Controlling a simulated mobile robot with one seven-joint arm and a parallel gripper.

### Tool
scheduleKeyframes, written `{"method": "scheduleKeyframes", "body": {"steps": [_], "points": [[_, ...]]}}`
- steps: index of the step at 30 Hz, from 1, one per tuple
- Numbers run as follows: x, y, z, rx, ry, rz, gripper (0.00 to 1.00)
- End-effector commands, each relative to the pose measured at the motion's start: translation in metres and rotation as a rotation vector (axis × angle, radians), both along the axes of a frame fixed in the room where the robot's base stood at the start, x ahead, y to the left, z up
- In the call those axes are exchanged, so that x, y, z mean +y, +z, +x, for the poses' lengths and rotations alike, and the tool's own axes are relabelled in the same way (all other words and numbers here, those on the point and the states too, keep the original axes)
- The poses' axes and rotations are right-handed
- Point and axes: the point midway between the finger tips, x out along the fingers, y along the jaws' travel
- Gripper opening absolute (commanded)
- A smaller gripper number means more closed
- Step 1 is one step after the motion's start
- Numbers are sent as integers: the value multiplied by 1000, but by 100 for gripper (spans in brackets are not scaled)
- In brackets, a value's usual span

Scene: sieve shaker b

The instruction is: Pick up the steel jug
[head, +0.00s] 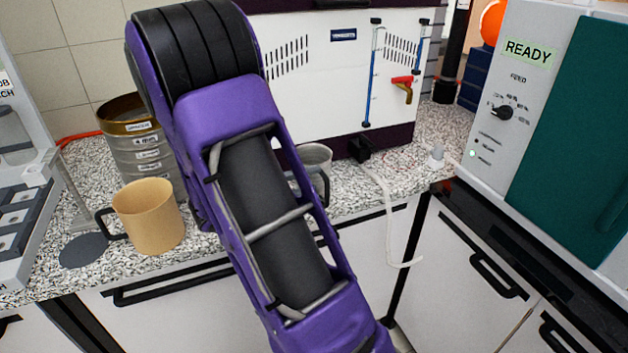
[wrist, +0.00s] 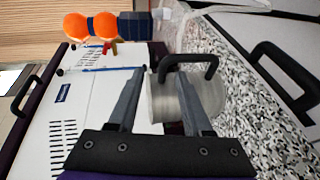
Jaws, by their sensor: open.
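The steel jug (head: 317,156) stands on the speckled counter, just right of my arm in the head view, which hides its left part. It is grey metal with a dark handle. In the wrist view the steel jug (wrist: 164,104) shows sideways, with its black handle (wrist: 190,62) towards the top. My gripper (wrist: 156,72) is open, its two fingers reaching along the jug. The jug's body shows between the fingers and beyond the right one. I cannot tell whether either finger touches it. The head view does not show my fingers.
A tan mug (head: 149,216) and stacked sieves (head: 142,145) stand left of my arm on the counter. A white panelled machine (head: 340,75) stands behind the jug. A pale hose (head: 389,215) hangs over the counter edge. A READY-labelled machine (head: 530,95) stands right.

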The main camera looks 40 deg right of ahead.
Motion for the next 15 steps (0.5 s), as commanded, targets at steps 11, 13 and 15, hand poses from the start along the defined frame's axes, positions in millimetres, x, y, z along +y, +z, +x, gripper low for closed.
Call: {"method": "scheduleKeyframes", "body": {"steps": [11, 13, 15], "points": [[-41, -12, 6, 1, -4, -1, 50], [-48, -14, 7, 0, -2, -1, 50], [-52, -15, 7, 0, -1, -1, 50]]}}
